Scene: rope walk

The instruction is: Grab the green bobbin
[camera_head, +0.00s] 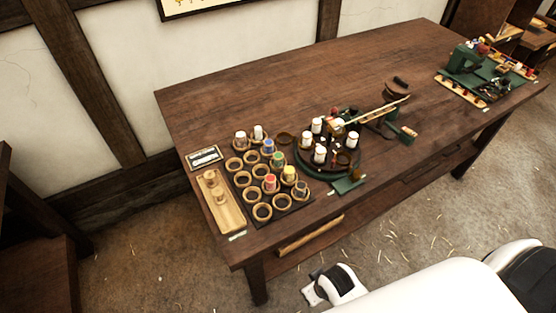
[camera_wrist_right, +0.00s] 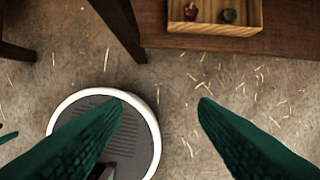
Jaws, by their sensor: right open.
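The green bobbin (camera_head: 278,159) stands upright in one of the round wooden cups of the dark rack (camera_head: 283,211) near the table's left front. A blue bobbin (camera_head: 268,147) is just behind it and a yellow bobbin (camera_head: 289,174) just in front. My right gripper (camera_wrist_right: 162,98) shows in the right wrist view with its two dark green fingers apart and nothing between them. It is above the floor in front of the table, away from the green bobbin, which that view does not show. My left gripper is not in view.
White bobbins (camera_head: 240,139), a red bobbin (camera_head: 270,183) and empty cups share the rack. A round stand with white bobbins (camera_head: 320,154) is close on its right. A wooden tray (camera_head: 226,205) lies left. The tabletop's back is clear.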

